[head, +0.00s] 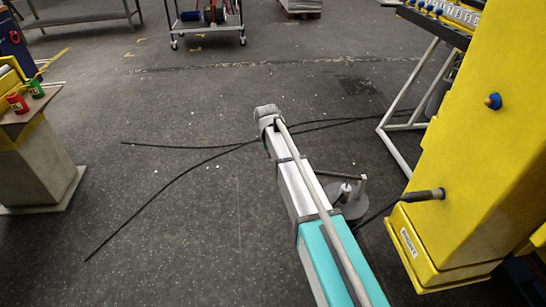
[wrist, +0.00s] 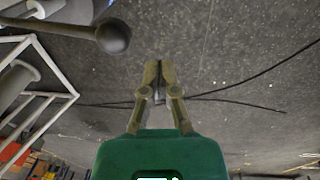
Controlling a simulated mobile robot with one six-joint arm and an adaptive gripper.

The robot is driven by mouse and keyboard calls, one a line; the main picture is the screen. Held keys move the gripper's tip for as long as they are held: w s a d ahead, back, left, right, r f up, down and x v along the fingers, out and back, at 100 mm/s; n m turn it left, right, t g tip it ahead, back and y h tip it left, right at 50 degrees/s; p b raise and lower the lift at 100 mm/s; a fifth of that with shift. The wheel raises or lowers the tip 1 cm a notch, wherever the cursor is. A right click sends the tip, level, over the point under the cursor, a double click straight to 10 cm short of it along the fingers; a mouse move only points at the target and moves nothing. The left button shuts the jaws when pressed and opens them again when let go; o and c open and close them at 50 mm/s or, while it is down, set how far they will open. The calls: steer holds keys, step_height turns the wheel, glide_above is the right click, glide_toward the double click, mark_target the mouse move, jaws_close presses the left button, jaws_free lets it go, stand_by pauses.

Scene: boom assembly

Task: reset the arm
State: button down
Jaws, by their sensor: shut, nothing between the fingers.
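My gripper (wrist: 158,80) shows in the wrist view, with its green body at the bottom middle and two brownish fingers reaching up. The fingers are together and nothing shows between them. Dark grey floor lies behind them. In the head view I cannot pick out my gripper. A long teal and pale grey beam (head: 295,190) runs from the bottom right to a grey rounded end near the middle, with a thin rod along its top. I cannot tell whether it is part of my arm.
A yellow machine (head: 490,140) fills the right side. A white-legged stand (head: 398,150) is behind it. A pedestal (head: 38,165) with red and green cans is at left. A cart (head: 207,30) stands at the back. Black cables (head: 185,172) cross open floor. A dark ball-ended rod (wrist: 112,36) is upper left of the fingers.

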steer(key=s+d+m+y, duration=0.1)
steer(key=s+d+m, duration=0.1)
steer(key=s+d, duration=2.2)
step_height(320, 180, up, 18)
steer(key=s+p, duration=0.1)
steer(key=p, duration=1.7)
steer(key=shift+s+a+r+g, duration=0.15)
steer(key=shift+s+a+g, duration=0.1)
steer(key=shift+a+g, duration=0.1)
